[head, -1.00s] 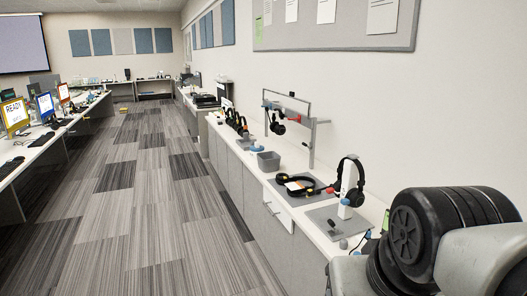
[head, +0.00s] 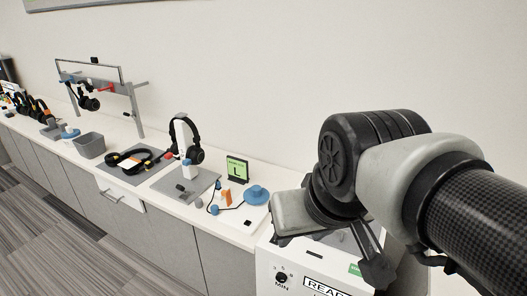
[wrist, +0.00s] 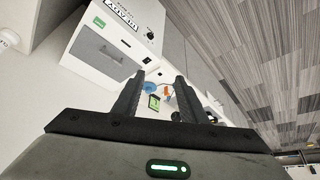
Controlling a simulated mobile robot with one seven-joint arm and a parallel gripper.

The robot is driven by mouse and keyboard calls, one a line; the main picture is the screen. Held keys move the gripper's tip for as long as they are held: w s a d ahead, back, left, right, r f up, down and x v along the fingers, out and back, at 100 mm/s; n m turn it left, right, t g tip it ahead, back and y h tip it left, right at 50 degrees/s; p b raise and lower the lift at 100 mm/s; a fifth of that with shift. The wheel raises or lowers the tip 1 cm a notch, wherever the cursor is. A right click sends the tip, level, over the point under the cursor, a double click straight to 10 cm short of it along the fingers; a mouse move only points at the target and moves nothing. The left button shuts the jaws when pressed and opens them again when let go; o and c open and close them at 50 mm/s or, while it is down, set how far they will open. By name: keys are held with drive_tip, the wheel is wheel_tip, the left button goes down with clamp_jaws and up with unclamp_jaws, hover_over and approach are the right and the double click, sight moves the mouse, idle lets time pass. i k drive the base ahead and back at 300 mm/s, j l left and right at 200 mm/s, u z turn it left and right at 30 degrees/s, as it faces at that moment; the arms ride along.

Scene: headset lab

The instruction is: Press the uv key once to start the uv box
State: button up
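The white uv box (head: 263,262) stands at the bottom of the head view, partly behind my arm and cut off by the frame edge. Its front has a black knob (head: 282,278) marked MIN and a READY display (head: 325,284). In the wrist view the box (wrist: 150,15) appears upside down at the upper left, with its grey panel (wrist: 103,47) and handle facing me. I cannot make out the uv key for certain in either view. My gripper (wrist: 158,77) is open and empty, its two black fingers apart. It is above the box's top, not visibly touching it.
Open carpet (head: 45,260) lies at lower left.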

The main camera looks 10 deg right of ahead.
sight(354, 270)
drive_tip(key=z, duration=1.1)
drive_tip(key=i+l+u, duration=0.1)
drive_tip(key=l+u, duration=0.15)
drive_tip(key=l, duration=0.1)
